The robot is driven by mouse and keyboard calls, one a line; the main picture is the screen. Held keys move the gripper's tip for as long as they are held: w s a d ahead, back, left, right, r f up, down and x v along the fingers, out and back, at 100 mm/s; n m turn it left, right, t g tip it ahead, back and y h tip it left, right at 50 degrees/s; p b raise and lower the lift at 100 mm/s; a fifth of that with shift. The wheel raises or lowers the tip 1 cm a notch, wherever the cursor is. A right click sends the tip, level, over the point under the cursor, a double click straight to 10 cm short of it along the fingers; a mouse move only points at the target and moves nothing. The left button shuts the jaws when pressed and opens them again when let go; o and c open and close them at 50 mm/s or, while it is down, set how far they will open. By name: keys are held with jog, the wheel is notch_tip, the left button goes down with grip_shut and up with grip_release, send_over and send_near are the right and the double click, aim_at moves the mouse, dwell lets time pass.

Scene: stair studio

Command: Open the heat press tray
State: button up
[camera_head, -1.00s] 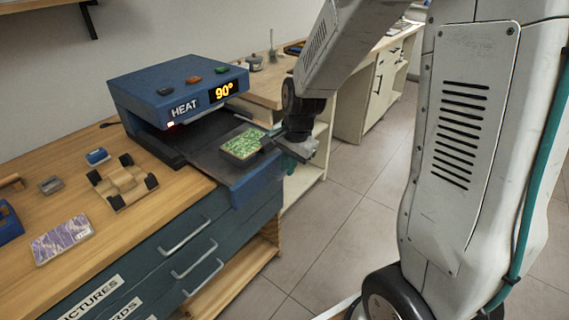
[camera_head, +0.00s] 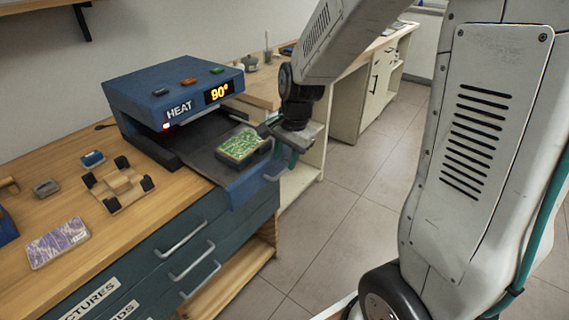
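The blue heat press (camera_head: 175,92) stands on the wooden counter, its display reading 90°. Its tray (camera_head: 208,146) is slid out to the front right, with a blue front panel (camera_head: 250,184) and a small handle (camera_head: 275,172). A green patterned block (camera_head: 243,143) lies on the tray. My gripper (camera_head: 281,142) is at the right end of the tray, beside the block and above the handle. Its fingers are small and partly hidden, so I cannot tell whether they are open or touch anything.
Dark drawers (camera_head: 170,262) with metal handles are below. Open tiled floor (camera_head: 345,215) lies to the right.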

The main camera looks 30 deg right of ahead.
jog(key=shift+s+d+r, duration=0.1)
jog(key=shift+s+r, duration=0.1)
jog(key=shift+r, duration=0.95)
jog(key=shift+s+d+r, duration=0.1)
jog(key=shift+s+r, duration=0.1)
jog(key=shift+r, duration=0.9)
jog(key=s+a+r+n, duration=0.1)
jog(key=s+r+n, duration=0.2)
jog(key=s, duration=0.4)
jog(key=s+a+r+n, duration=0.1)
jog(key=s+r+n, duration=0.2)
jog(key=s+n, duration=0.2)
jog(key=s+a+r+n, duration=0.1)
jog(key=s+r+n, duration=0.2)
jog(key=s, duration=0.8)
jog(key=shift+a+n+h, duration=0.2)
jog(key=shift+n+h, duration=0.2)
jog(key=shift+n, duration=0.6)
